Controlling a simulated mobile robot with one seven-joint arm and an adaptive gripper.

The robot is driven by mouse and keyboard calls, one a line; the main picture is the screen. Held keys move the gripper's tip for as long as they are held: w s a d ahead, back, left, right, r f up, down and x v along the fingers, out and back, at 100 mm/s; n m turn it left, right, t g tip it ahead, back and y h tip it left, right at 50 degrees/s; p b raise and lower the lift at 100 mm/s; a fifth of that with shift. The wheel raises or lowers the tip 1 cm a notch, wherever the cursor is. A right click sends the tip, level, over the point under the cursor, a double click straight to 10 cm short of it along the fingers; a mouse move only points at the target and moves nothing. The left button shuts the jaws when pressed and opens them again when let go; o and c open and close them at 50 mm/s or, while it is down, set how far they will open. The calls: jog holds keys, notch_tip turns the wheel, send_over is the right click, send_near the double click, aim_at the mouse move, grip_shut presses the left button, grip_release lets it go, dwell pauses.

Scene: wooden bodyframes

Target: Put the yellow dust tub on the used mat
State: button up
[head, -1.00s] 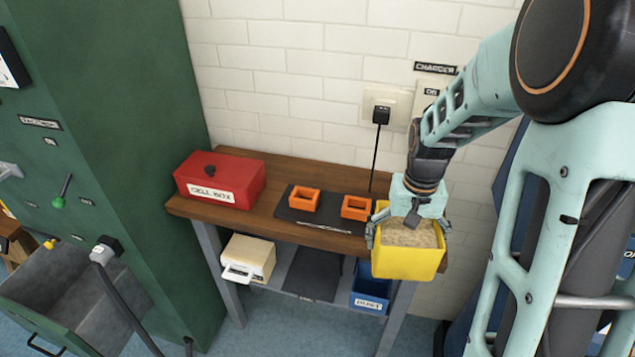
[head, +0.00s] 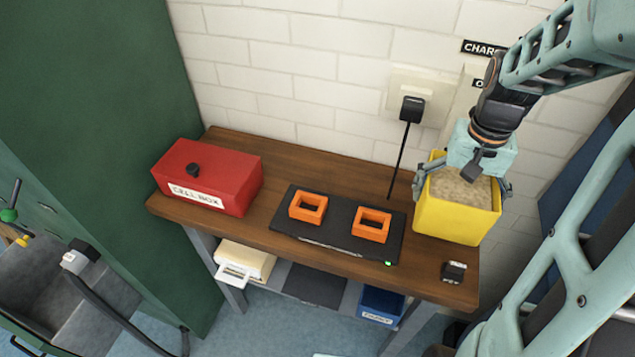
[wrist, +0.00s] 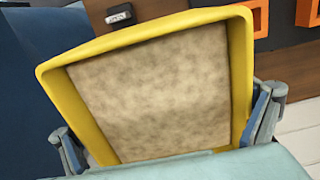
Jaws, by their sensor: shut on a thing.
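The yellow dust tub (head: 458,220) is filled with tan dust and is at the right end of the wooden bench. My gripper (head: 462,187) is shut on it, with a finger on each of two opposite sides. I cannot tell whether its base touches the bench top. In the wrist view the tub (wrist: 240,75) fills the middle, slightly tilted in the picture, between the fingers. A dark mat (head: 315,287) lies on the bench's lower shelf, partly hidden by the bench top. No readable label shows whether it is the used mat.
The wooden bench (head: 270,150) holds a red cell box (head: 215,175), a black plate (head: 338,218) with two orange frames, and a small black labelled block (head: 454,272). A beige device (head: 245,262) and a blue bin (head: 381,303) are below. A charger cable hangs at the wall.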

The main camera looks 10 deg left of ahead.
jog(key=shift+w+d+r, duration=0.1)
jog(key=shift+w+r, duration=0.05)
jog(key=shift+w, duration=0.15)
notch_tip(320, 180, down, 10)
jog(key=shift+f, duration=0.1)
dwell(0.5)
jog(key=shift+f, duration=0.1)
jog(key=o, duration=1.4)
jog(key=shift+s, duration=0.1)
